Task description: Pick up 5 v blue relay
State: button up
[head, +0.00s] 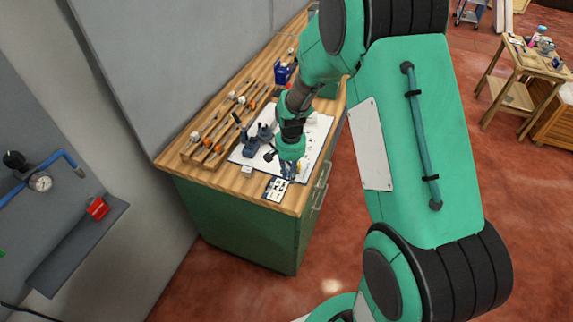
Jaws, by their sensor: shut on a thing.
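My gripper (289,174) is at the lower end of my green arm, low over the front of the wooden bench top, just behind a white card with dark parts (277,189). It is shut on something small. A bit of blue shows at the fingertips, which fits the blue relay, but it is too small and too covered by the fingers to make out its shape. I cannot tell whether it touches the surface below.
A white mat (314,138) lies on the bench (172,160), with a dark blue vise-like tool (256,140) left of my arm. A wooden tray of clamps (212,142) runs along the wall side. A blue container (282,72) stands farther back.

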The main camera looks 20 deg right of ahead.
jog(key=shift+s+a+r, duration=0.1)
jog(key=shift+s+a, duration=0.1)
jog(key=shift+s, duration=1.15)
jog(key=shift+s+a+r, duration=0.1)
jog(key=shift+s+a, duration=0.05)
jog(key=shift+s, duration=1.15)
jog(key=shift+a, duration=0.1)
